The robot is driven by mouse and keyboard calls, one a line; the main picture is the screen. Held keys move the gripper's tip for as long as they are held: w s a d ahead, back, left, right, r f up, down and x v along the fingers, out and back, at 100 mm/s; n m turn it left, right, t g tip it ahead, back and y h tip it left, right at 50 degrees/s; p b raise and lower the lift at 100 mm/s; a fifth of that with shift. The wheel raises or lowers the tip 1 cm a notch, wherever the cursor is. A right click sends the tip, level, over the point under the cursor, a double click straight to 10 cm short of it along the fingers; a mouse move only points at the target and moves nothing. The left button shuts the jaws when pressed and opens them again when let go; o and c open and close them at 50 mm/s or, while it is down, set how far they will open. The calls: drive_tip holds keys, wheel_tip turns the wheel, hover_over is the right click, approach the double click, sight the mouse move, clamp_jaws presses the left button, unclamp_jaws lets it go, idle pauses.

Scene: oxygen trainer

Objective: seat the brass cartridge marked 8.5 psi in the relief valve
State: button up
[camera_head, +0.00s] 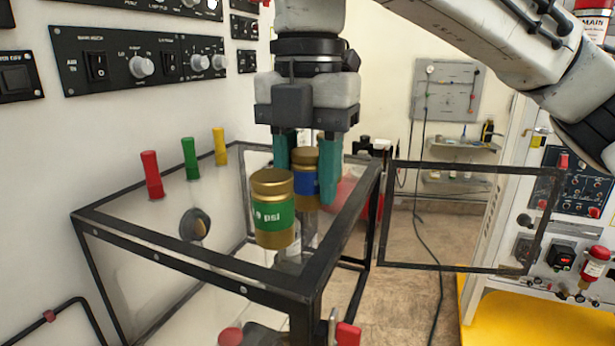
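A brass cartridge with a green band (273,212) stands upright in front, its label partly turned away; I read "psi" but not the number. Just behind it is a second brass cartridge with a blue band (306,182), its label unreadable. My gripper (308,178) points straight down from above, with its teal fingers apart on either side of the blue-banded cartridge. The green-banded cartridge hides the lower left finger, so I cannot tell whether the fingers touch the blue-banded one. Greyish parts show below both cartridges. I cannot make out the relief valve clearly.
A clear box with a black frame (150,225) surrounds the area below the cartridges. Its open door panel (460,268) stands out to the right. Open floor shows beyond the door.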

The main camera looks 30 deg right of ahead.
sight(311, 151)
clamp_jaws()
drive_tip(key=shift+r, duration=0.1)
drive_tip(key=shift+r, duration=0.4)
drive_tip(key=r, duration=0.3)
drive_tip(key=shift+s+d, duration=0.1)
drive_tip(key=shift+s, duration=0.15)
drive_tip(key=s+d+r, duration=0.3)
drive_tip(key=s+r, duration=0.6)
drive_tip(key=s, duration=0.4)
drive_tip(key=shift+b, duration=0.3)
drive_tip(key=shift+s, duration=0.15)
